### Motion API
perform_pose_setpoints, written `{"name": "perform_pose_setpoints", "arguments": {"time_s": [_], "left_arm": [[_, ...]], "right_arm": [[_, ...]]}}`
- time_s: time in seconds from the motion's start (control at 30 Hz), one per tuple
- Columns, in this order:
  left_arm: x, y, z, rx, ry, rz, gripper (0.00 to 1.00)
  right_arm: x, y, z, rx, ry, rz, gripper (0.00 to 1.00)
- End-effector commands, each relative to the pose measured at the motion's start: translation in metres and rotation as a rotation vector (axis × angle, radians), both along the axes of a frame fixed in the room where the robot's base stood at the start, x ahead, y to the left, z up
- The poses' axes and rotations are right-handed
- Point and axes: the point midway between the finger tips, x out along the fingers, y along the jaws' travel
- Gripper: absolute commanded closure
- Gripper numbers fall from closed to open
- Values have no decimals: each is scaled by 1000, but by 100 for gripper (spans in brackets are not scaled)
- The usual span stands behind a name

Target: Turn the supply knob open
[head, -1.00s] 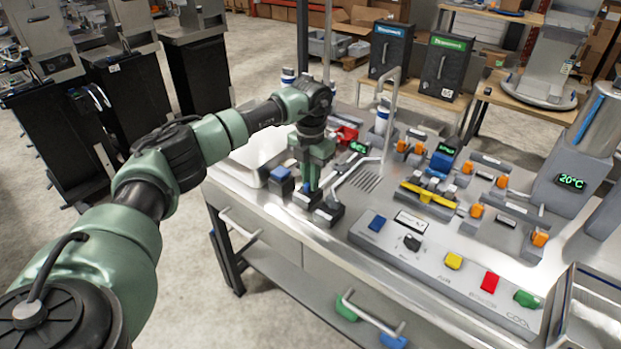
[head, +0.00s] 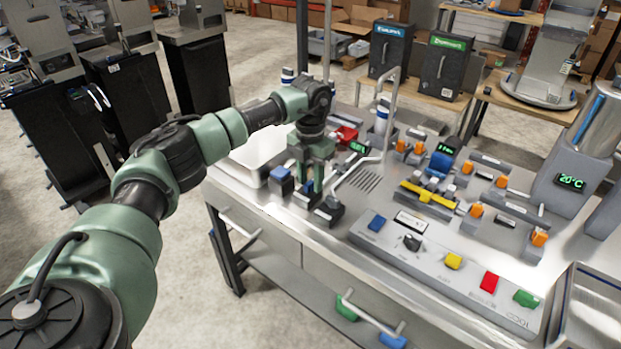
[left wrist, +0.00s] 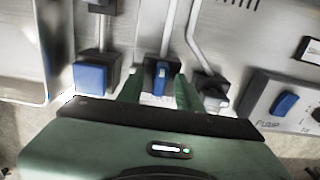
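Three small valves stand in a row at the table's left front. The middle one has a dark body with a narrow blue-and-white handle (left wrist: 161,76). My left gripper (head: 309,190) points down over this middle valve. In the left wrist view its two green fingers (left wrist: 160,92) stand on either side of the handle, with small gaps visible, so it looks open. A wider blue knob (head: 281,174) is on the left, also in the left wrist view (left wrist: 90,77). A dark valve with a pale-tipped handle (head: 329,208) is on the right. I cannot read which is labelled supply. My right gripper is not in view.
A grey panel (head: 455,285) with blue, black, yellow, red and green controls runs along the front edge. A white tray (head: 250,160) lies left of the valves. Pipes (head: 387,120) rise behind the gripper. Orange-ended fittings fill the right side.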

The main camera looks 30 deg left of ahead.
Motion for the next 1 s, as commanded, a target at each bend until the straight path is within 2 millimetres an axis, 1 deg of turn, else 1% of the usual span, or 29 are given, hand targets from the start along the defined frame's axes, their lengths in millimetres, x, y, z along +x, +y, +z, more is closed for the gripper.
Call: {"name": "perform_pose_setpoints", "arguments": {"time_s": [0.13, 0.4, 0.5, 0.67, 1.0], "left_arm": [[1, 0, 15, 0, -4, -1, 65], [1, 0, 60, -1, -5, 1, 65], [1, 0, 71, 0, -5, 1, 65], [1, 0, 78, 0, -2, 1, 65], [1, 0, 78, 0, -2, 1, 65]], "right_arm": [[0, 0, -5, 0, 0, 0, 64], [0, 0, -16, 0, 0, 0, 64], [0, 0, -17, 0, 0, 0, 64], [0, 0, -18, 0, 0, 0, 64], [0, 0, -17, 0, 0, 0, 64]]}}
